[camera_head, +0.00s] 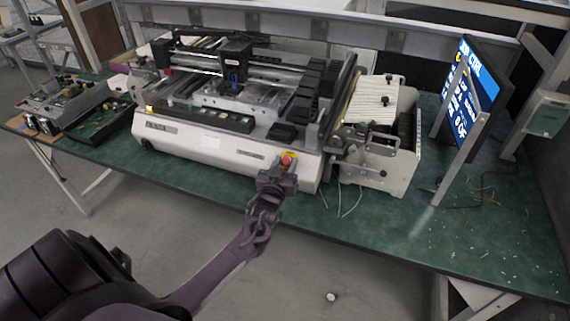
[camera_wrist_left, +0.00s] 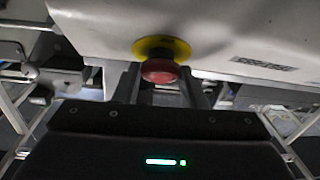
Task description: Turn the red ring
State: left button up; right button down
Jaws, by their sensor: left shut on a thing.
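The red ring (camera_head: 287,160) is a red knob on a yellow round base, on the front face of the white machine (camera_head: 220,150). In the left wrist view the red ring (camera_wrist_left: 160,71) shows just past my gripper body, with its yellow base (camera_wrist_left: 162,47) behind it. My left gripper (camera_head: 282,168) reaches up to it from below and is shut on it. In the left wrist view the dark fingers of the left gripper (camera_wrist_left: 160,80) stand on either side of the red ring. My right gripper is not in view.
The machine stands on a green table (camera_head: 390,232). A screen (camera_head: 470,100) in a metal frame stands at the right. Circuit boards (camera_head: 95,125) lie at the left. Thin wires (camera_head: 348,200) lie right of the ring. The table's front right is mostly clear.

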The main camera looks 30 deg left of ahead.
pick_arm(q)
jog(key=m+h, duration=0.2)
jog(key=m, duration=0.1)
jog(key=m+h, duration=0.2)
jog(key=m, duration=0.1)
jog(key=shift+a+t, duration=0.2)
jog(key=shift+t, duration=0.1)
jog(key=shift+a+m+h, duration=0.1)
jog(key=shift+m+h, duration=1.6)
jog(key=shift+m, duration=0.4)
jog(key=shift+m+g, duration=0.3)
jog(key=shift+g, duration=0.1)
jog(key=shift+r, duration=0.1)
jog(key=o, duration=1)
jog(key=shift+s, duration=0.15)
jog(key=shift+s+a+r+b, duration=0.1)
jog(key=shift+s+a+b, duration=0.05)
jog(key=shift+s, duration=1.1)
jog(key=shift+s+a+r+b, duration=0.1)
jog(key=shift+s+a, duration=0.05)
jog(key=shift+s, duration=1.05)
jog(key=shift+s+a+r+b, duration=0.1)
jog(key=shift+s+a+b, duration=0.05)
jog(key=shift+s, duration=1.1)
